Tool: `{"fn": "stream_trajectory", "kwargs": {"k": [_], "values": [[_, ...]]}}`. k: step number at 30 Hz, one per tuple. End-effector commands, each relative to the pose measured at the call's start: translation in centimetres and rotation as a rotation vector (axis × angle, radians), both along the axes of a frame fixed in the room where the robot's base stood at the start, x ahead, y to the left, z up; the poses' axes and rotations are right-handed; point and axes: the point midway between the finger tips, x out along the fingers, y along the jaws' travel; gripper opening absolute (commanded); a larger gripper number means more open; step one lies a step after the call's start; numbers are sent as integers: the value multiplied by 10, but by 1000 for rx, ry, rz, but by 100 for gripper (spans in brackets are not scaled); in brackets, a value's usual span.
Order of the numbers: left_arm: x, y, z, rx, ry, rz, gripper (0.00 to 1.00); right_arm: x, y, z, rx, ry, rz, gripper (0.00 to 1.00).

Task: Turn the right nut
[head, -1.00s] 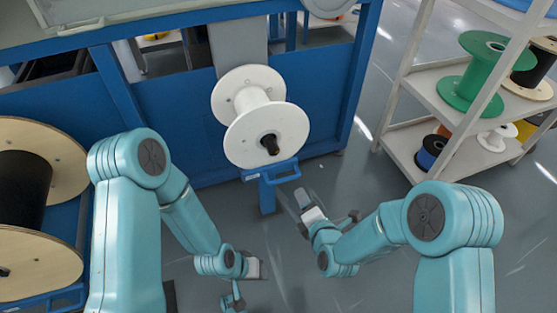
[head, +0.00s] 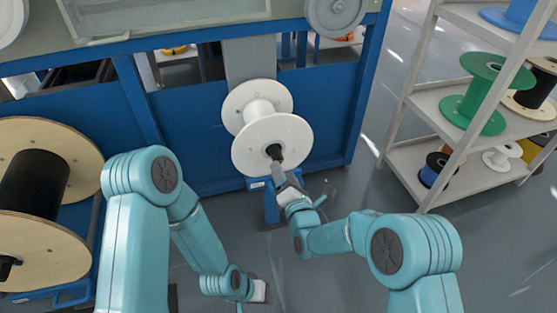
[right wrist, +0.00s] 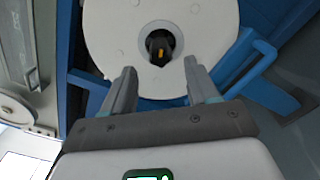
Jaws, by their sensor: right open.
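The right nut (head: 274,151) is a dark knob at the centre of the white spool (head: 258,141) on the blue machine. In the right wrist view the nut (right wrist: 159,44) shows as a dark piece with a yellow mark, inside the spool's hub hole. My right gripper (head: 278,168) is close in front of the spool. Its two fingers (right wrist: 156,88) are apart, one on each side below the nut, with nothing between them. My left gripper (head: 258,291) is low at the bottom centre, away from the spool; its jaws are not clear.
A blue stand with a handle (right wrist: 255,65) is beside the spool, close to my right gripper. A grey shelf (head: 440,175) with green, blue and other spools stands at the right. A large wooden spool (head: 60,255) is at the left. Grey floor is open between.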

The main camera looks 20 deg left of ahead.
Motion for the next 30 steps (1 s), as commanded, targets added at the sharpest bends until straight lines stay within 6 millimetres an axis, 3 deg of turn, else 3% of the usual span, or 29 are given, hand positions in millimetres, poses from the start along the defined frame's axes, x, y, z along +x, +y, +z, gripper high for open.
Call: {"fn": "stream_trajectory", "kwargs": {"k": [3, 9, 22, 27, 30], "values": [[3, 1, -6, 2, -9, 1, 38, 20, 13, -3, 2, -1, 0, 59], [7, 1, -12, 5, -24, 2, 38, 41, 28, -2, 1, 0, 1, 59], [10, 2, -12, 7, -32, 3, 38, 47, 32, 0, 1, 1, 0, 59], [9, 2, -12, 6, -32, 4, 38, 47, 32, 0, 1, 1, 0, 4], [9, 2, -12, 6, -32, 4, 38, 47, 32, 0, 1, 1, 0, 3]]}}
